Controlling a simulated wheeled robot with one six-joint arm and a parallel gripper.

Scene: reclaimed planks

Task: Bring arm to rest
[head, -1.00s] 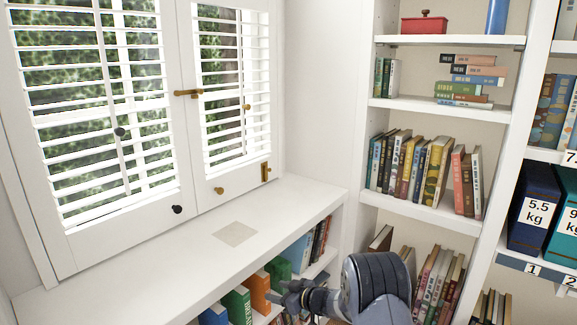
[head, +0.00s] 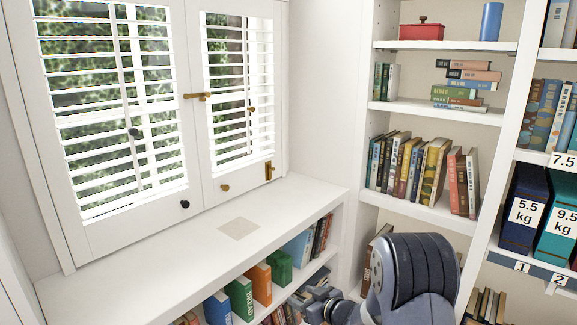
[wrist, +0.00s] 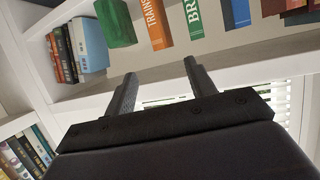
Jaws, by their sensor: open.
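My gripper (wrist: 158,85) is open and empty in the wrist view, its two dark fingers apart with nothing between them. The fingers point toward a low white shelf of books that appears upside down there. In the head view my gripper (head: 318,302) is at the bottom centre, in front of the low bookshelf under the window ledge. My arm is folded close to the camera and hides part of the lower right shelves. Whether the fingers touch the shelf cannot be told.
A white window ledge (head: 150,268) runs above books, including an orange book (head: 258,284) and a green book (head: 239,298). Shuttered windows (head: 120,105) stand behind it. Tall bookshelves (head: 440,110) rise at right, with a dark blue 5.5 kg box (head: 525,207) and a teal 9.5 kg box (head: 560,232).

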